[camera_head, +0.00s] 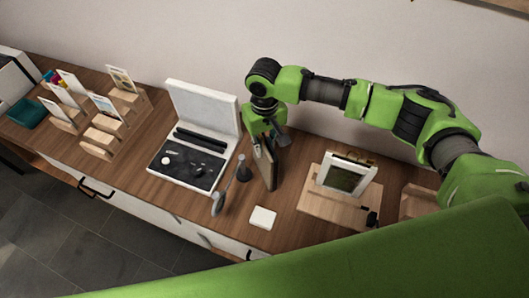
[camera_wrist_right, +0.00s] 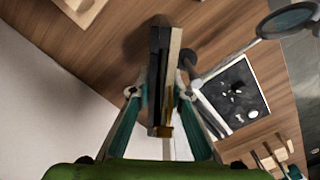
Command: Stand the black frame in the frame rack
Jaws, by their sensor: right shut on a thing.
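The black frame (camera_head: 265,168) is seen almost edge-on in the head view, upright near the middle of the table. In the right wrist view the black frame (camera_wrist_right: 157,70) shows a dark side and a pale wooden side. My right gripper (camera_head: 263,140) is shut on its upper edge; the fingers (camera_wrist_right: 160,95) lie on either side of it in the wrist view. I cannot tell whether its lower edge touches the table. A pale wooden base (camera_head: 312,202), which looks like the frame rack, stands to the right with a white frame (camera_head: 345,172) upright on it. My left gripper is out of view.
A magnifier on a stand (camera_head: 218,203) and a white square block (camera_head: 263,217) are close in front of the held frame. An open white case (camera_head: 205,105) lies to the left. Wooden card holders (camera_head: 97,148) and a teal tray (camera_head: 27,113) are farther left.

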